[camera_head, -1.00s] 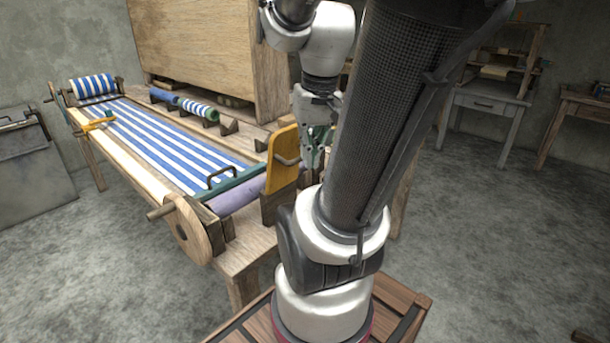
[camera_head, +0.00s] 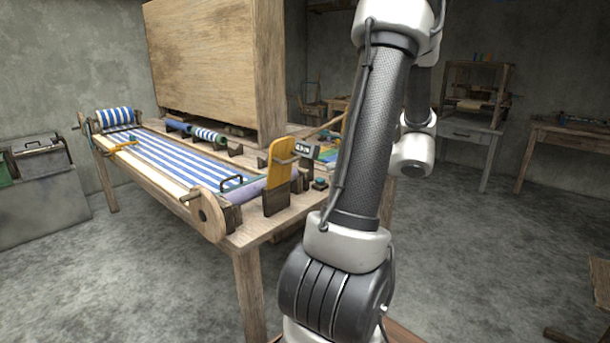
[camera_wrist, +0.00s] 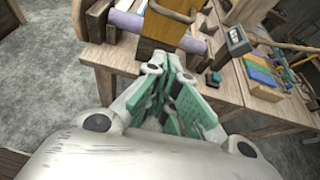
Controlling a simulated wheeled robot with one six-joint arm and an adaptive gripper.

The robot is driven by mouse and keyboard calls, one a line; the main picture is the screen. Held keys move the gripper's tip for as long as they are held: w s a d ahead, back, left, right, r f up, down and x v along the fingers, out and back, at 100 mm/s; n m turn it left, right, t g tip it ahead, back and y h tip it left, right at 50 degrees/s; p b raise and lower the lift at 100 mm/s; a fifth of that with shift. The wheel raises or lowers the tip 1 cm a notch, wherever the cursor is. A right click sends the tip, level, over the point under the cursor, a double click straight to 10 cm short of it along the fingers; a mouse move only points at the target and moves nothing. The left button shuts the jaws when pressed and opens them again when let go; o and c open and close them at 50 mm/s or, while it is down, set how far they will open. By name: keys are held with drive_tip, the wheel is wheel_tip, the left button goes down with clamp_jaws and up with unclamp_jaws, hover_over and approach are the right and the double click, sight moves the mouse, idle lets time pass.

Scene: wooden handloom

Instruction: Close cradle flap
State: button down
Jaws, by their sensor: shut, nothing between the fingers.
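The yellow cradle flap (camera_head: 280,160) stands upright at the near right corner of the loom, above a dark wooden block (camera_head: 277,197). My gripper (camera_wrist: 175,68) is shut and empty, apart from the flap. In the head view the gripper is hidden.
Right of the flap are a small display box (camera_wrist: 237,38) and coloured pieces (camera_wrist: 262,75). A large wooden panel (camera_head: 205,65) stands behind.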

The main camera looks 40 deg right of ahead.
drive_tip(key=w+r+x, duration=0.1)
drive_tip(key=r+x, duration=0.1)
drive_tip(key=x, duration=1.1)
drive_tip(key=shift+w+r, duration=0.15)
drive_tip(key=shift+r, duration=0.15)
drive_tip(key=shift+a, duration=0.15)
drive_tip(key=shift+w+r+g, duration=0.3)
drive_tip(key=shift+r+g, duration=0.1)
